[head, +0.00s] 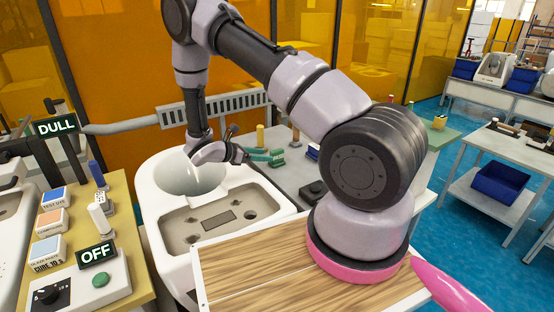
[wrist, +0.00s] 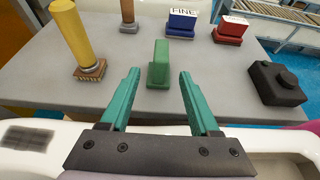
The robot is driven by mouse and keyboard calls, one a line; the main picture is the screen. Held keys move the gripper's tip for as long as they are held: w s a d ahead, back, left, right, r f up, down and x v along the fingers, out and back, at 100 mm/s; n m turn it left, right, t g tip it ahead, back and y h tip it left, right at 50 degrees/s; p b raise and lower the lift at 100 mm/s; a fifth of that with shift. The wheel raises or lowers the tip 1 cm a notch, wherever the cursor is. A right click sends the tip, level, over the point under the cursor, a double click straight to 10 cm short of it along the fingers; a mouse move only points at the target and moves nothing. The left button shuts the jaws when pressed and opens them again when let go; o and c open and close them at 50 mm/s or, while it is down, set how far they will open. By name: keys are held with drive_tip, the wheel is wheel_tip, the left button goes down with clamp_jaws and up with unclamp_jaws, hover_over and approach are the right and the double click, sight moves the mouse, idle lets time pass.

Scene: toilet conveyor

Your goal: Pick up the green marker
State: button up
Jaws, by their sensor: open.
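A green marker, an upright green block on a wider foot (wrist: 159,64), stands on the grey table in the wrist view. In the head view a small green shape that seems to be it (head: 277,162) sits just past my fingertips. My gripper (wrist: 159,76) is open, with its two teal fingers spread to either side of the marker's line. The fingertips look short of the marker or level with its near face; the exact gap is unclear. In the head view my gripper (head: 264,154) reaches over the table's near left edge. Nothing is held.
A yellow-handled stamp (wrist: 75,35) and a brown-handled piece (wrist: 128,12) stand left of the marker. A blue block (wrist: 182,22) and a red-and-white block (wrist: 231,28) stand behind it. A black knobbed box (wrist: 276,83) is at right. The white toilet (head: 165,215) lies below my arm.

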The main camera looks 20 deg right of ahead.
sight(283, 156)
drive_tip(key=x, duration=1)
clamp_jaws()
